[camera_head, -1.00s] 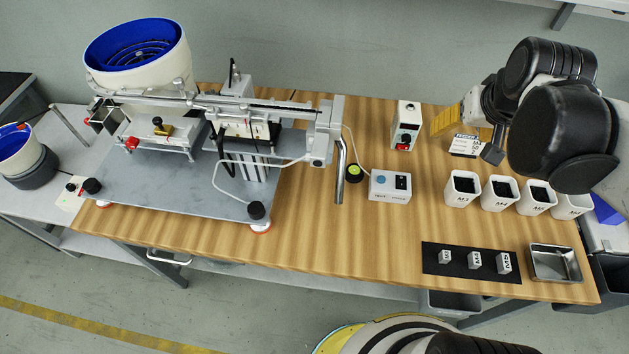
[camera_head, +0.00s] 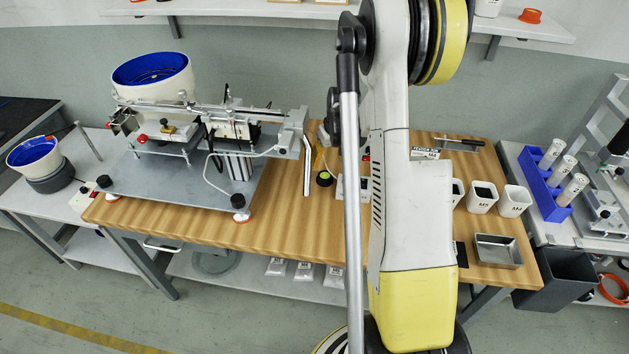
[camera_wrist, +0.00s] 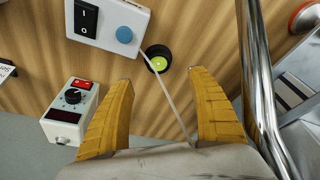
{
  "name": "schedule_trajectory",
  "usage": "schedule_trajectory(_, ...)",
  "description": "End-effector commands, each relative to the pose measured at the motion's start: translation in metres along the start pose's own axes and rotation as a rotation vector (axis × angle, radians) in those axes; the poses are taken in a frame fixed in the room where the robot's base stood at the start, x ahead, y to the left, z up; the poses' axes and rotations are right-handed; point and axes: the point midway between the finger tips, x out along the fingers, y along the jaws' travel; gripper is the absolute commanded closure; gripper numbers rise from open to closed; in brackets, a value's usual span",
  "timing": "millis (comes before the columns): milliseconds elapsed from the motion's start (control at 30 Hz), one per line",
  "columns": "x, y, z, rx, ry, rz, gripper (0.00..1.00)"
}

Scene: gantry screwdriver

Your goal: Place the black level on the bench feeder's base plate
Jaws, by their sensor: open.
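The black level (camera_head: 325,178), a small round puck with a yellow-green top, lies on the wooden bench right of the bent metal tube. It also shows in the wrist view (camera_wrist: 157,64), just beyond and between the fingertips. My gripper (camera_wrist: 161,77) is open, with two yellow ribbed fingers and nothing held between them. In the head view my arm hides most of the gripper. The bench feeder's grey base plate (camera_head: 160,185) is at the left of the bench, under the blue-lined bowl (camera_head: 152,75). Its front strip is bare.
A grey switch box (camera_wrist: 110,20) stands beside the level, and its thin cable crosses between my fingers. A control box with a red switch (camera_wrist: 70,112) is left of my fingers. The chrome tube (camera_wrist: 258,85) runs close to my right finger. White cups (camera_head: 482,198) stand right.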

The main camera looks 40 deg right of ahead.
Motion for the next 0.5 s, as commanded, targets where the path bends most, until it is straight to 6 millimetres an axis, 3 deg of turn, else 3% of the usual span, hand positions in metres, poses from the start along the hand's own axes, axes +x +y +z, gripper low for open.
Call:
schedule_trajectory(133, 0.03, 0.0, 0.001, -0.001, 0.0, 0.0, 0.32)
schedule_trajectory(367, 0.051, 0.0, 0.001, 0.0, 0.001, 0.0, 0.32)
schedule_trajectory(500, 0.073, 0.002, 0.003, 0.0, 0.001, 0.0, 0.32)
